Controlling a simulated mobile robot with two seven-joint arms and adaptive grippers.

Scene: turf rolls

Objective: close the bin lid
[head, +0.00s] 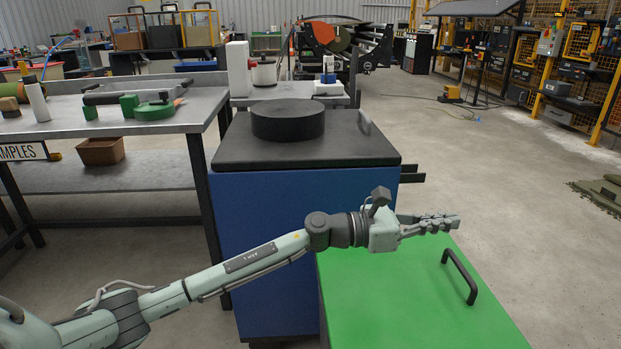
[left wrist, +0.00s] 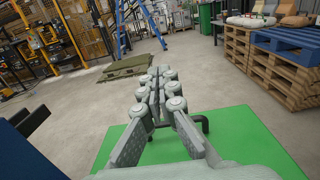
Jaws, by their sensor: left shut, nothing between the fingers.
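A green lid (head: 400,295) with a black bar handle (head: 460,277) lies flat, or nearly so, at the lower right of the head view. Whether it is fully shut cannot be told. It also shows in the left wrist view (left wrist: 240,140), with the handle partly hidden behind my fingers. My left gripper (head: 452,221) is shut and empty, above the lid's far edge and beyond the handle. Its closed fingers point away in the left wrist view (left wrist: 159,73). A blue bin (head: 270,230) with a flat dark lid (head: 350,152) stands beside it. My right gripper is out of view.
A thick black disc (head: 288,120) sits on the dark lid. A metal table (head: 140,128) with green tools stands at the left. Wooden pallets (left wrist: 285,75) stand at the right of the left wrist view. Open floor (head: 470,180) lies beyond the green lid.

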